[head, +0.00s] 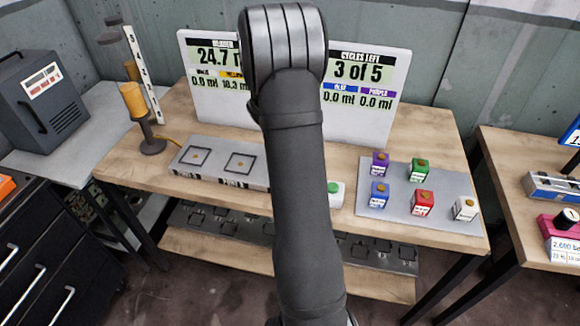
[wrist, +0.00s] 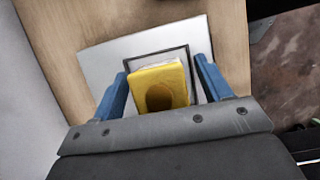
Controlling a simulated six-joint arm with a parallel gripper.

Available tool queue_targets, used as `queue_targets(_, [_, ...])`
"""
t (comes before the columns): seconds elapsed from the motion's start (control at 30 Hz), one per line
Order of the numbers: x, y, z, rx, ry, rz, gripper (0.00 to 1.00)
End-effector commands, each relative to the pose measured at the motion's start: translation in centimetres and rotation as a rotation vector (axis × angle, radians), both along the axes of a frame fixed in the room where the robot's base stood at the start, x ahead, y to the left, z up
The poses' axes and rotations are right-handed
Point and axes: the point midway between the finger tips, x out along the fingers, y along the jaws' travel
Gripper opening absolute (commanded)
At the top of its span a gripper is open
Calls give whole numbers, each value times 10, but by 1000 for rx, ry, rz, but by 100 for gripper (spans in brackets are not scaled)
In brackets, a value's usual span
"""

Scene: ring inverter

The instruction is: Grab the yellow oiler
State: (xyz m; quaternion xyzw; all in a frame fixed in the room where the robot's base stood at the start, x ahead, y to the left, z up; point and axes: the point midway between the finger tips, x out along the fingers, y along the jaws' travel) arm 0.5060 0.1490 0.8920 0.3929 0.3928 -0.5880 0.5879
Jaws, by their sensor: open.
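The yellow oiler (wrist: 160,84) shows in the wrist view, a block with a darker round part on the side facing me. It stands within a dark square outline on a pale plate (wrist: 103,62). My gripper (wrist: 160,68) is open, with one blue finger on each side of the oiler. Gaps show between the fingers and the oiler. In the head view my arm hides both the gripper and the yellow oiler.
On the table, purple (head: 380,163), green (head: 419,169), blue (head: 379,194), red (head: 422,202) and white (head: 465,208) oilers stand on a grey plate at right. A pad with square outlines (head: 218,163) lies left of my arm. Display boards (head: 368,84) stand behind.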

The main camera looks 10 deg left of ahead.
Motion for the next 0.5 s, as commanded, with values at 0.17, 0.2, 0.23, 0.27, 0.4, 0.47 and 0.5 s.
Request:
queue_targets(0.17, [0,0,0,0,-1,0,71])
queue_targets(0.2, [0,0,0,0,0,0,67])
queue_targets(0.23, [0,0,0,0,-1,0,61])
queue_targets(0.27, [0,0,0,0,0,0,55])
queue_targets(0.4, [0,0,0,0,-1,0,28])
queue_targets(0.47, [0,0,0,0,-1,0,20])
queue_targets(0.5, [0,0,0,0,-1,0,16])
